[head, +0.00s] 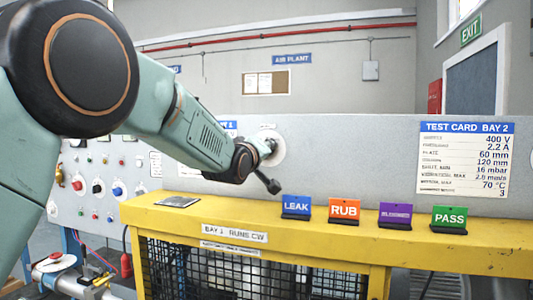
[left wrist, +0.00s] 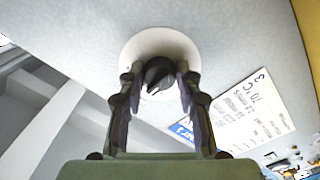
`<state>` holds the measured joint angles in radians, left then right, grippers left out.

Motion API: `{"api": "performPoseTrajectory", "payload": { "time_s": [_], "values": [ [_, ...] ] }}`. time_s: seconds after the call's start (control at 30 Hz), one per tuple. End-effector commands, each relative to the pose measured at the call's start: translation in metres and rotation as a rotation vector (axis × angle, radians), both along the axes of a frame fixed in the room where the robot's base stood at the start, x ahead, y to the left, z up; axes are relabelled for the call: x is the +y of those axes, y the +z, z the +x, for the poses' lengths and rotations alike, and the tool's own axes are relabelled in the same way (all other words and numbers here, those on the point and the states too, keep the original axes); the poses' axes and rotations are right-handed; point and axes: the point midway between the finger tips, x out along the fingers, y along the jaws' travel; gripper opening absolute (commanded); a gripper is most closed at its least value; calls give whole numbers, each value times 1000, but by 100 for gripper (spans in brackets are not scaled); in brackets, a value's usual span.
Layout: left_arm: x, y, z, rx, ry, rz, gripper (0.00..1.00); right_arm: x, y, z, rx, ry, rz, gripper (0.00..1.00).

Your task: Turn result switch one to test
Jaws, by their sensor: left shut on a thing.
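A black rotary switch knob (left wrist: 158,72) sits on a round white plate (left wrist: 135,48) on the grey panel. In the left wrist view my left gripper (left wrist: 160,80) has one finger on each side of the knob and is shut on it. In the head view my left gripper (head: 264,150) reaches the panel at the same white plate (head: 279,148). My gripper and wrist hide the knob there, and its setting and label cannot be read. My right gripper is not in view.
A yellow bench guard (head: 480,250) with a mesh front runs below the panel. On its top stand LEAK (head: 296,206), RUB (head: 344,210), purple (head: 395,215) and PASS (head: 449,219) signs. A test card (head: 465,158) is on the panel at right.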

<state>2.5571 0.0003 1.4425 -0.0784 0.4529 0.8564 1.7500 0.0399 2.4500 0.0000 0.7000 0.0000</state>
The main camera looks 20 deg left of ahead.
Motion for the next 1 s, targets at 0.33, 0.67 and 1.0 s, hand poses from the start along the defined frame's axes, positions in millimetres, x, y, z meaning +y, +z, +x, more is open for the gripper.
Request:
{"api": "performPoseTrajectory", "payload": {
  "time_s": [0.33, 0.67, 1.0],
  "values": [
    [2, 9, 0, -18, 2, -4, 2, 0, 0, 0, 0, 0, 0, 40],
    [1, 5, 0, -11, 1, 0, 57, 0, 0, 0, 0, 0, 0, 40],
    [0, 4, -4, -6, 0, 1, 57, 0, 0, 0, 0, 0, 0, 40]
  ]
}}
